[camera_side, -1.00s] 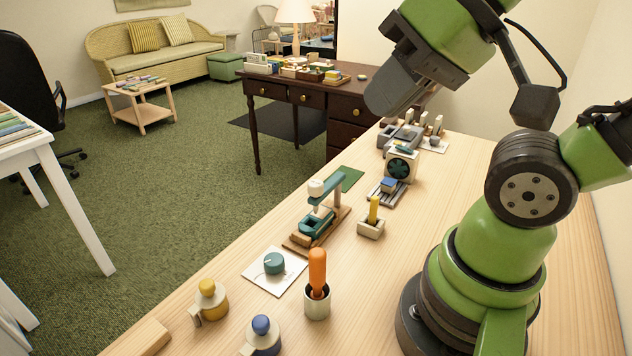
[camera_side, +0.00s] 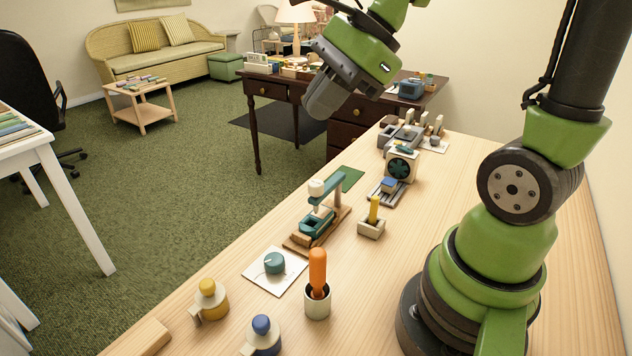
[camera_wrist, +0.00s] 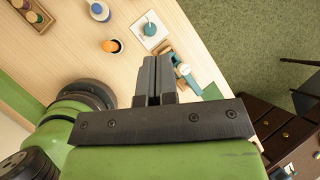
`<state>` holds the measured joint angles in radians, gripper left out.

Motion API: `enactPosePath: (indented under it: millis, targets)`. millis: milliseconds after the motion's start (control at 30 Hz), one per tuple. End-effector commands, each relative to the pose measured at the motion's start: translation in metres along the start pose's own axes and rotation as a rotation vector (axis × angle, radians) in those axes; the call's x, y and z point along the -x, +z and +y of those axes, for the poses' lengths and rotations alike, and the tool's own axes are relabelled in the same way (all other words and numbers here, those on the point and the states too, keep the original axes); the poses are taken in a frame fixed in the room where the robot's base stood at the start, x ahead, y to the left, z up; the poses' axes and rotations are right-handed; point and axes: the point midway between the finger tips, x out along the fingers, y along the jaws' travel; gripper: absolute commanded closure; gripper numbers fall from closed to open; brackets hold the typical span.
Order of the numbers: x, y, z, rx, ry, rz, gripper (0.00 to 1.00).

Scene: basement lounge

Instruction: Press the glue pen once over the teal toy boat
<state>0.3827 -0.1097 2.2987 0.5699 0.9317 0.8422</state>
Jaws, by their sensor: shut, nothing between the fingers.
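The glue pen (camera_side: 316,188), with a white round top, hangs upright from a teal arm on a grey post. The teal toy boat (camera_side: 316,224) sits on a wooden base directly below the pen's tip. My gripper (camera_side: 318,106) is shut and empty, high above and behind the pen stand, tilted down to the left. In the wrist view my gripper's fingertips (camera_wrist: 155,60) are together and partly cover the stand (camera_wrist: 186,72), which shows just right of them. The boat is too small and covered to make out clearly there.
Near the stand are a yellow stick in a cream block (camera_side: 371,226), an orange-handled tool in a cup (camera_side: 317,288) and a teal knob on a white plate (camera_side: 274,264). A fan box (camera_side: 401,165) stands farther back. The bench's right side is bare before my base.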

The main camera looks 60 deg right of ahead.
Motion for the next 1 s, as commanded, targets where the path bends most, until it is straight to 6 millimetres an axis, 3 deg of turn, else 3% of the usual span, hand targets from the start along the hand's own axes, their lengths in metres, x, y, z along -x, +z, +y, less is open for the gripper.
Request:
enactPosePath:
  millis: [100, 200, 400, 567, 1000]
  targets:
    - [-0.016, -0.022, -0.027, -0.442, 0.0, -0.052, 1.0]
    - [-0.026, -0.04, -0.045, -0.761, -0.005, -0.096, 1.0]
    - [-0.038, -0.068, -0.067, -1.168, -0.015, -0.163, 1.0]
    - [-0.041, -0.076, -0.072, -1.273, -0.017, -0.181, 1.0]
    - [-0.045, -0.078, -0.071, -1.276, -0.015, -0.182, 1.0]
